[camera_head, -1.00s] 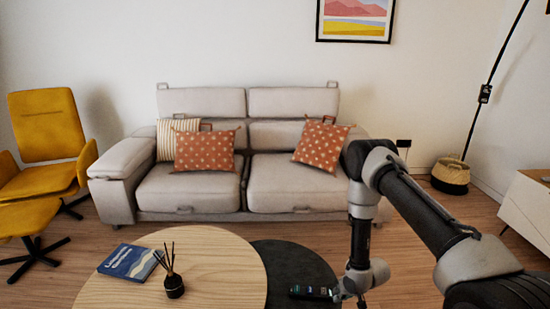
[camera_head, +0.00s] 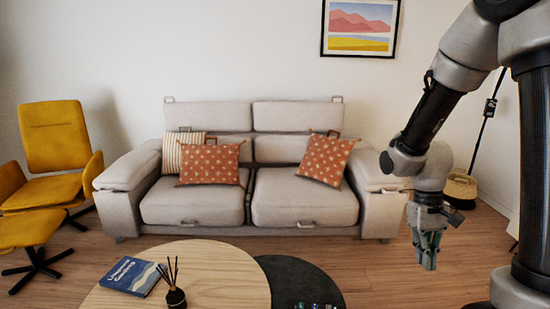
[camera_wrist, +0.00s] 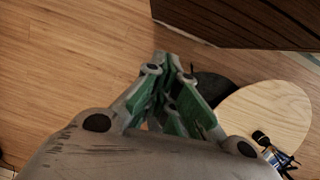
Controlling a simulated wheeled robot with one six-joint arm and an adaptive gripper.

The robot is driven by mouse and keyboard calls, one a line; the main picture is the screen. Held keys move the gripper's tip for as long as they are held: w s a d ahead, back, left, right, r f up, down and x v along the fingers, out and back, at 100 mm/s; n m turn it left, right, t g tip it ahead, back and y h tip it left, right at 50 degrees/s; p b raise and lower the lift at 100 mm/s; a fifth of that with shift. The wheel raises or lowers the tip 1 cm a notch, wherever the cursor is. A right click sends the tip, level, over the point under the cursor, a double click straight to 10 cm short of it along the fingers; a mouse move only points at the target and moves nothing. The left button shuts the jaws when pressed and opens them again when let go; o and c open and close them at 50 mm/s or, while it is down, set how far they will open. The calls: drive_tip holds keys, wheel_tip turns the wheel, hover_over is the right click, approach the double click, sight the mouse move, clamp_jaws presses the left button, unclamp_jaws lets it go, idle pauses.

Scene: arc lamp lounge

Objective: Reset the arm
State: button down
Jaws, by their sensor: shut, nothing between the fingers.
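My gripper (camera_head: 428,262) hangs to the right of the dark round table (camera_head: 300,272), in front of the sofa's right end, pointing down. Its fingers are shut and hold nothing. In the wrist view, the green-sided fingers (camera_wrist: 168,68) come together above the wood floor. My arm is bent, with its upper part raised at the right of the head view.
The light wood round table (camera_head: 225,270) carries a blue book (camera_head: 131,276) and a black reed diffuser (camera_head: 176,298). Small items (camera_head: 315,306) show at the bottom edge. The grey sofa (camera_head: 255,195) stands behind. Floor is clear around my gripper.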

drive_tip(key=s+r+t, duration=0.3)
drive_tip(key=s+r, duration=0.2)
drive_tip(key=r, duration=0.5)
drive_tip(key=s+r+t, duration=0.4)
drive_tip(key=s+r, duration=0.1)
drive_tip(key=r, duration=0.5)
drive_tip(key=shift+s+m+y, duration=0.2)
drive_tip(key=shift+m+y, duration=0.2)
